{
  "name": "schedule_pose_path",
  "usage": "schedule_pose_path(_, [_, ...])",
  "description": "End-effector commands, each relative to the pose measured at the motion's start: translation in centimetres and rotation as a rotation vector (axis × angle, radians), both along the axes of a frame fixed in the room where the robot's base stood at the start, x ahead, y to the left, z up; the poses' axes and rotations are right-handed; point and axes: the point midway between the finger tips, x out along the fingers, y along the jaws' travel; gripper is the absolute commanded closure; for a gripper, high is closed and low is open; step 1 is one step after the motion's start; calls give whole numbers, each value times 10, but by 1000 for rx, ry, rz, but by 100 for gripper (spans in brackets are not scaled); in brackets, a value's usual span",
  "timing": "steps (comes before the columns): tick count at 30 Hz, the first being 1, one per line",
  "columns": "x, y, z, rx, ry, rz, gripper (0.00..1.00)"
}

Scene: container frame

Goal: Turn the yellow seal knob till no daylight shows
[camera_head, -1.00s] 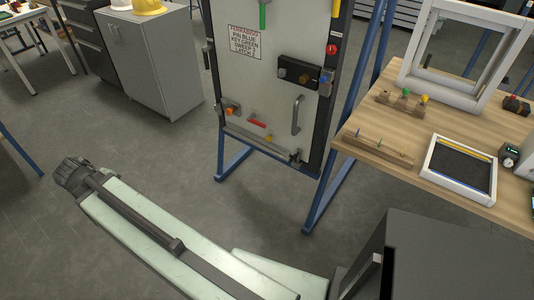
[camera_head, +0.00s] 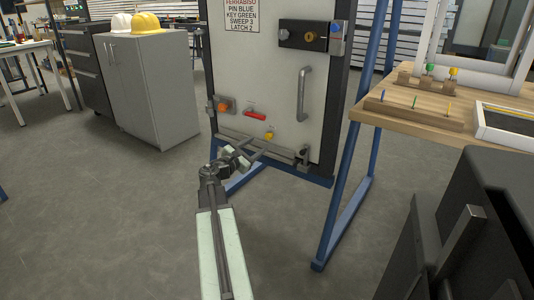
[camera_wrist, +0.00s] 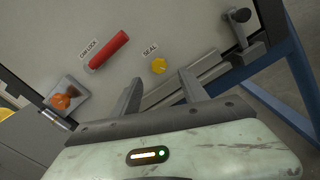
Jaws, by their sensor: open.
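The yellow seal knob (camera_head: 269,135) is a small round knob low on the pale door panel (camera_head: 270,70), under a "SEAL" label. In the wrist view the knob (camera_wrist: 159,66) shows beyond my fingers, its label above left of it. My gripper (camera_head: 255,148) is open and empty, its two fingers reaching toward the panel just below the knob. In the wrist view my gripper (camera_wrist: 158,88) has its fingers apart, with the knob above and between their tips. Whether a finger touches the panel I cannot tell. A grey bar (camera_wrist: 205,82) runs along the panel's bottom edge.
A red lever (camera_wrist: 109,50) and an orange knob (camera_wrist: 62,101) sit left of the seal knob. A grey handle (camera_head: 303,94) stands out above right. A blue frame leg (camera_head: 345,190) and wooden bench (camera_head: 425,118) stand right.

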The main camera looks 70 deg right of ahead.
Motion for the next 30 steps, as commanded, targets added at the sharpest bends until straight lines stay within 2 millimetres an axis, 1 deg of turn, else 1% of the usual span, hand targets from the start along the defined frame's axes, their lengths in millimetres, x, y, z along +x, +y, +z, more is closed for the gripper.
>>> schedule_pose_path(5, [-1, -4, 2, -1, 2, -1, 49])
schedule_pose_path(8, [-3, -13, 2, -1, 1, -3, 49])
schedule_pose_path(11, [-7, -29, 2, 0, 0, -2, 49])
schedule_pose_path(15, [-14, -55, 2, 0, 0, -3, 49])
schedule_pose_path(18, [-18, -70, 2, 0, -1, -3, 49])
schedule_pose_path(21, [-20, -76, 2, 0, -1, -1, 49])
schedule_pose_path(27, [-21, -76, 1, 0, -1, -1, 49])
schedule_pose_path(29, [-21, -76, 1, 0, -1, -1, 65])
schedule_pose_path(30, [-21, -76, 1, 0, -1, -1, 77])
